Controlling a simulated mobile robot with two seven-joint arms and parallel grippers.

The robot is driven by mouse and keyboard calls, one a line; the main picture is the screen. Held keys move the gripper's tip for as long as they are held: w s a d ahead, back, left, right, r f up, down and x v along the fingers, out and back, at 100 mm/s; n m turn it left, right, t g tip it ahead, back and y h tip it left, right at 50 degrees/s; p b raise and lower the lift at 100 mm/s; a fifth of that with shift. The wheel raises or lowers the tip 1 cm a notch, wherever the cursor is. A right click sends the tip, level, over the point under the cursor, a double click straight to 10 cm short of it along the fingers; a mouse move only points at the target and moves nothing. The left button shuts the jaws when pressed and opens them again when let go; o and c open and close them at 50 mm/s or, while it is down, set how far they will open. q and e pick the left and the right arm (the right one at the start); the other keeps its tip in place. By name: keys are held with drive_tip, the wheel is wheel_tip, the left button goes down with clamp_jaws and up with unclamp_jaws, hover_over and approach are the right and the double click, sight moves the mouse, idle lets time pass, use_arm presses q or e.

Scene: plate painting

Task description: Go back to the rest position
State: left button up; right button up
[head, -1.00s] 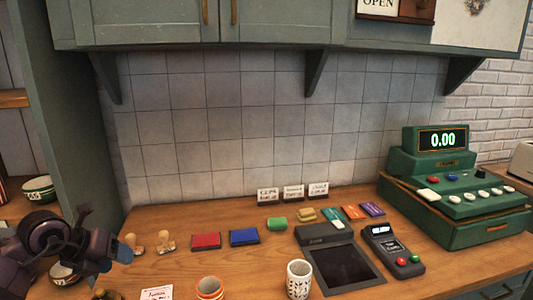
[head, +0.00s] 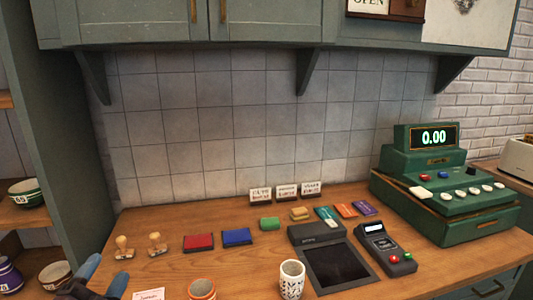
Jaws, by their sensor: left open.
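My left gripper (head: 104,276) shows at the bottom left of the head view, over the front left part of the wooden counter (head: 150,270). Its two blue fingers are apart, with nothing seen between them. Most of its arm is below the picture. Two wooden stamps (head: 156,244) stand on the counter just beyond it, apart from the fingers. My right gripper is not in view.
Red (head: 198,242) and blue (head: 237,237) ink pads lie right of the stamps. An orange-rimmed cup (head: 202,290) and a patterned white cup (head: 291,280) stand at the front. A card terminal (head: 386,248) and green cash register (head: 450,205) are at right. Shelves with bowls (head: 27,193) stand at left.

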use_arm(q)
drive_tip(key=s+a+f+n+g+y, duration=0.4)
drive_tip(key=f+n+y, duration=0.3)
drive_tip(key=n, duration=0.2)
drive_tip(key=s+d+f+n+g+h, duration=0.2)
drive_tip(key=s+d+f+g, duration=0.1)
drive_tip(key=s+f+g, duration=0.55)
drive_tip(key=s+d+f+n+g+h, duration=0.25)
drive_tip(key=s+f+g, duration=0.25)
drive_tip(key=s, duration=0.6)
drive_tip(key=w+f+t, duration=0.7)
drive_tip(key=f, duration=0.3)
drive_tip(key=shift+d+f+m+t, duration=0.3)
drive_tip(key=shift+f+m+t, duration=0.05)
drive_tip(key=shift+w, duration=0.1)
